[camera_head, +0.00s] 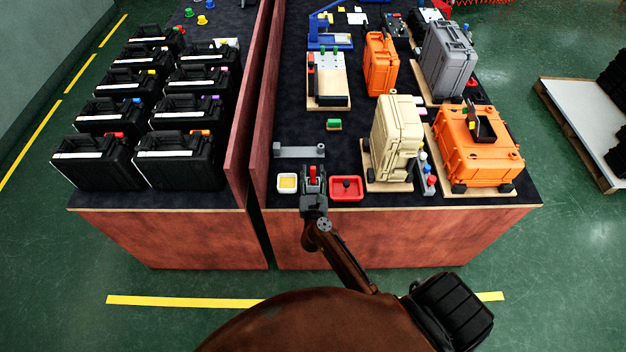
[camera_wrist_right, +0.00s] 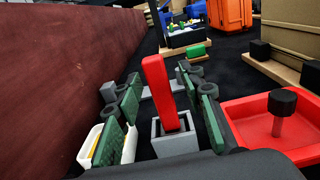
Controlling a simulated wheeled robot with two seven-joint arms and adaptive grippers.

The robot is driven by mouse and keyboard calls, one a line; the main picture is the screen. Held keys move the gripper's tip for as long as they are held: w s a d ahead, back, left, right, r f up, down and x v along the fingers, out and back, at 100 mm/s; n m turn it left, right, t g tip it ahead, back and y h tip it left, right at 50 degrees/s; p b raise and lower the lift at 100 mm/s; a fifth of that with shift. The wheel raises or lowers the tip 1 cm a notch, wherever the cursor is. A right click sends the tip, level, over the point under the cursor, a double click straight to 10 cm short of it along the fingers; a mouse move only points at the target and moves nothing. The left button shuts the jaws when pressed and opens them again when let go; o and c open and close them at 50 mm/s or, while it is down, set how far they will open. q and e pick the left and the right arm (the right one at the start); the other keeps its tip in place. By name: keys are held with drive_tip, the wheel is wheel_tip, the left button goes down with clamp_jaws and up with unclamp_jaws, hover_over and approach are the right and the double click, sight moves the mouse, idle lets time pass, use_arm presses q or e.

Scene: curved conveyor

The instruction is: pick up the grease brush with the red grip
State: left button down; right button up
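The grease brush's red grip (camera_wrist_right: 160,92) stands upright in a square grey holder (camera_wrist_right: 174,138) in the right wrist view. In the head view the red grip (camera_head: 313,172) shows near the front edge of the right table. My right gripper (camera_head: 313,184) is over it. In the wrist view the right gripper (camera_wrist_right: 164,112) is open, its green-padded fingers on both sides of the red grip with gaps between. The brush's lower end is hidden in the holder. My left gripper is not in view.
A white dish with yellow contents (camera_head: 287,183) is left of the holder. A red tray (camera_head: 346,196) with a black-knobbed part is close on the right. A grey bracket (camera_head: 299,152) lies behind. A beige case (camera_head: 397,137) and orange case (camera_head: 478,146) stand further right.

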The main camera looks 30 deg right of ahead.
drive_tip(key=shift+c, duration=0.3)
clamp_jaws()
idle(0.3)
